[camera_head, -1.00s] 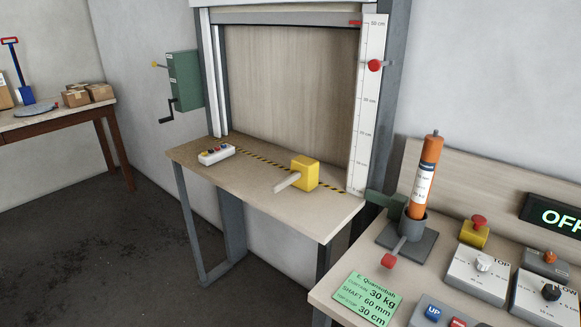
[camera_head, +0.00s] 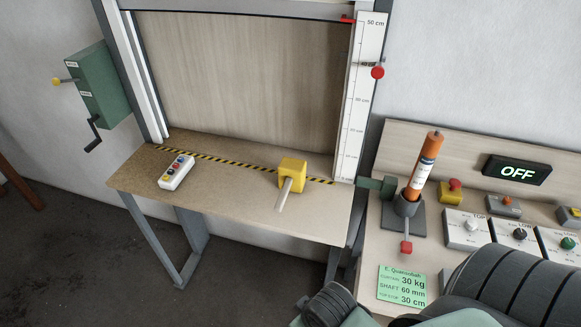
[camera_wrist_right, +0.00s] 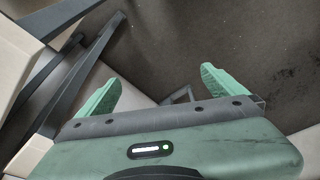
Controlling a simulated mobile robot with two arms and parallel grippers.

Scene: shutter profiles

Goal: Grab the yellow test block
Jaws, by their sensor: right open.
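The yellow test block (camera_head: 292,174) sits on the wooden table (camera_head: 240,220), on the striped line below the shutter opening. Its pale handle (camera_head: 284,194) points toward the table's front edge. My right gripper (camera_wrist_right: 160,85) shows in the right wrist view with its two green fingers wide apart and nothing between them. It is over the floor, apart from the block, which is not in that view. In the head view only parts of my right arm show at the bottom right. My left gripper is not in view.
A small button box (camera_head: 176,171) lies left of the block. An orange cylinder (camera_head: 423,165) stands in a grey holder on the right bench, with control boxes and a green card (camera_head: 402,286). A green crank box (camera_head: 98,84) hangs at left. The table front is clear.

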